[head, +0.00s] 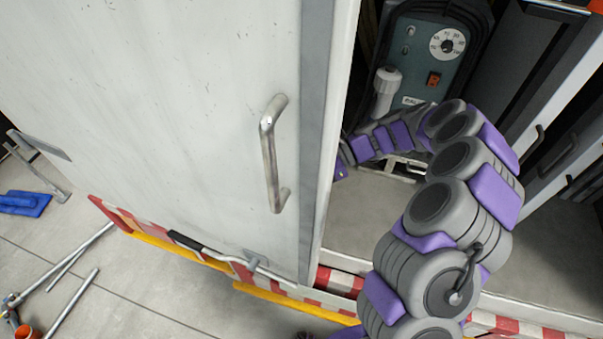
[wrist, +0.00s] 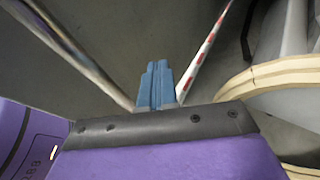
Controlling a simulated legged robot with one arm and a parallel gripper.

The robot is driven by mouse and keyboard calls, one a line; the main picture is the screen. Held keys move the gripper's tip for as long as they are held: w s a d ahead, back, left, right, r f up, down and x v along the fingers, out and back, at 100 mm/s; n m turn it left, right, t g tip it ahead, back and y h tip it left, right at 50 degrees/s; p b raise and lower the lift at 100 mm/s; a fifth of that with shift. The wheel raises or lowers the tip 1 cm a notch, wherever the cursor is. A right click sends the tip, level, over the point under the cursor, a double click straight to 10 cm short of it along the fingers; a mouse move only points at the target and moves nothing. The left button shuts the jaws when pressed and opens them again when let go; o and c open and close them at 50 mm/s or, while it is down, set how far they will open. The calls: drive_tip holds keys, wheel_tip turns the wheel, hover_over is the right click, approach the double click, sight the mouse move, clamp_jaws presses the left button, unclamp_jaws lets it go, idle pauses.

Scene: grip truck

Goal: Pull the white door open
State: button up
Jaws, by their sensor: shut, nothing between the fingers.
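The white door (head: 170,120) fills the left half of the head view, scuffed, with a grey strip along its right edge. Its metal bar handle (head: 271,155) stands near that edge, with nothing touching it. To the right of the edge the compartment is visible through an opening. My arm reaches into this opening, and its end bends left behind the door edge, where the door hides my gripper's fingers in the head view. In the wrist view my gripper (wrist: 157,72) shows two blue fingers together, with nothing between them. I cannot tell whether it touches the door.
A green machine with a dial (head: 425,60) stands inside the compartment behind my arm. Red-and-white striped edging (head: 340,283) runs below the opening. A lever bar (head: 215,252) sits at the door's bottom. Metal poles (head: 65,275) and a blue item (head: 25,203) lie on the floor at left.

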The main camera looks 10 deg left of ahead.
drive_tip(key=o, duration=0.5)
drive_tip(key=d, duration=0.3)
drive_tip(key=shift+d+r, duration=0.2)
drive_tip(key=shift+r, duration=0.05)
drive_tip(key=shift+w+p+v, duration=0.2)
drive_tip(key=shift+p+v, duration=0.9)
drive_tip(key=shift+v, duration=7.25)
